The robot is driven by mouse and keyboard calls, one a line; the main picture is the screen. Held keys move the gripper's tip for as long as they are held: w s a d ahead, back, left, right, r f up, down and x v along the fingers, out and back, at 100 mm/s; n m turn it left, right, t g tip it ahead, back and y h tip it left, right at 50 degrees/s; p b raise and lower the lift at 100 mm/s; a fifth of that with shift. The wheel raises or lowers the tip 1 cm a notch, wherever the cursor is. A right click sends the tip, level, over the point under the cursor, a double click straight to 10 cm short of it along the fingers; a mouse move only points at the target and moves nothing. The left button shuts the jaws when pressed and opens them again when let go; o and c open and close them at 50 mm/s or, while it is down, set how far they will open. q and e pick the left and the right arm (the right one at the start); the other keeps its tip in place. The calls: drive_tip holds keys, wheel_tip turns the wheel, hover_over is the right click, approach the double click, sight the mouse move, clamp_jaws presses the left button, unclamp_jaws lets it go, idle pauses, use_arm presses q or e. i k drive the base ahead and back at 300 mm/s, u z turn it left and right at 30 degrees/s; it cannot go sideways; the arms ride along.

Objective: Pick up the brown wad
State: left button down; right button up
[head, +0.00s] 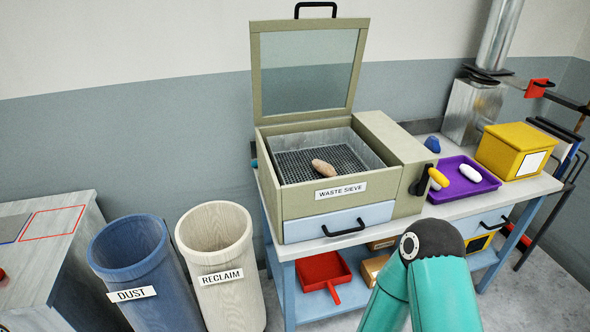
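The brown wad (323,167) is a small oblong lump. It lies on the dark mesh inside the waste sieve (298,205), a beige box whose glazed lid (307,70) stands raised at the back. Nothing is touching the wad from above, and it is fully visible. Neither gripper shows in the head view; only a teal elbow of one of my arms is at the lower right.
The sieve stands on a bench with a purple tray (484,184) holding white and yellow wads, and a yellow box (515,150). The dust bin (135,250) and reclaim bin (218,255) stand left. A red dustpan (322,272) lies on the lower shelf.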

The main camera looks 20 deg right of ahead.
sight(323, 168)
drive_tip(key=z, duration=0.65)
drive_tip(key=i, duration=0.15)
drive_tip(key=u, duration=2.1)
drive_tip(key=k, duration=0.45)
drive_tip(key=z, duration=0.8)
drive_tip(key=k, duration=0.8)
drive_tip(key=z, duration=1.05)
drive_tip(key=i, duration=1.25)
drive_tip(key=u, duration=0.8)
